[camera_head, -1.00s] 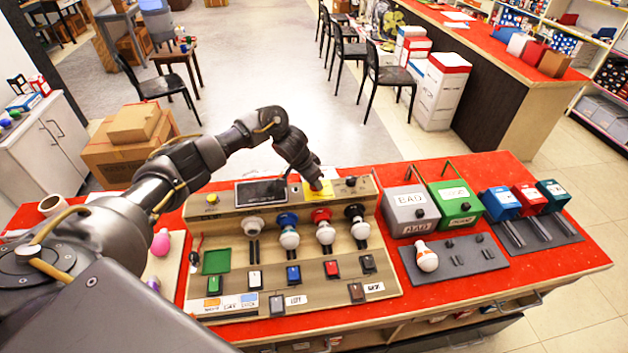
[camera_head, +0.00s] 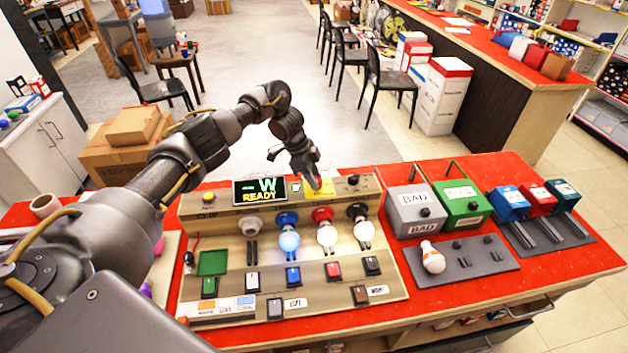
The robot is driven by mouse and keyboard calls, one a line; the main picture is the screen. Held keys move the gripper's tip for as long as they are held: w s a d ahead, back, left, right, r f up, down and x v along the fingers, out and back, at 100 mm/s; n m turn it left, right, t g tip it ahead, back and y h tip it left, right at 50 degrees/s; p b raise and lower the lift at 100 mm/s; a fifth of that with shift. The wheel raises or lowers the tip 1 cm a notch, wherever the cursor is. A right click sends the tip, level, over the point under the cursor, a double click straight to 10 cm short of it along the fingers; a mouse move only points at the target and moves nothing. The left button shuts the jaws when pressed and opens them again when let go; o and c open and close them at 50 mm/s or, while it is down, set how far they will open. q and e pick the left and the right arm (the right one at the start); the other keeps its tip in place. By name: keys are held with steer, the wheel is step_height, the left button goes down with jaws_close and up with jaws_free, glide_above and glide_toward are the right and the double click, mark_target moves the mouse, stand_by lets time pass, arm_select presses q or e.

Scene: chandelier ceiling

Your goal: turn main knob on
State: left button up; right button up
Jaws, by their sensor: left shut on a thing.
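A wooden test panel (camera_head: 222,225) stands on the red table. Its display (camera_head: 260,191) is lit and reads "W" and "READY". A yellow plate (camera_head: 326,186) lies right of the display. My left gripper (camera_head: 308,181) is at this plate, shut on what appears to be the main knob; the fingers hide most of it. Several bulbs stand in the panel's sockets: the one under the blue collar (camera_head: 289,240) glows bluish, and those under the red (camera_head: 327,234) and black collars (camera_head: 363,231) glow white. My right gripper is out of view.
A small black knob (camera_head: 353,180) sits right of the yellow plate. Rows of switches (camera_head: 333,270) run along the panel's front. A grey BAD box (camera_head: 413,210) and a green box (camera_head: 462,205) stand to the right.

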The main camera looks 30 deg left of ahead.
arm_select(q)
steer(key=shift+m, duration=0.4)
steer(key=o, duration=1)
steer(key=shift+c, duration=0.2)
steer(key=shift+a+r, duration=0.1)
steer(key=shift+r, duration=0.3)
steer(key=w+v, duration=0.1)
steer(key=v, duration=0.8)
steer(key=shift+s+a+r+p, duration=0.15)
steer(key=shift+s+r+p, duration=0.2)
steer(key=shift+r, duration=0.1)
steer(key=shift+f, duration=0.15)
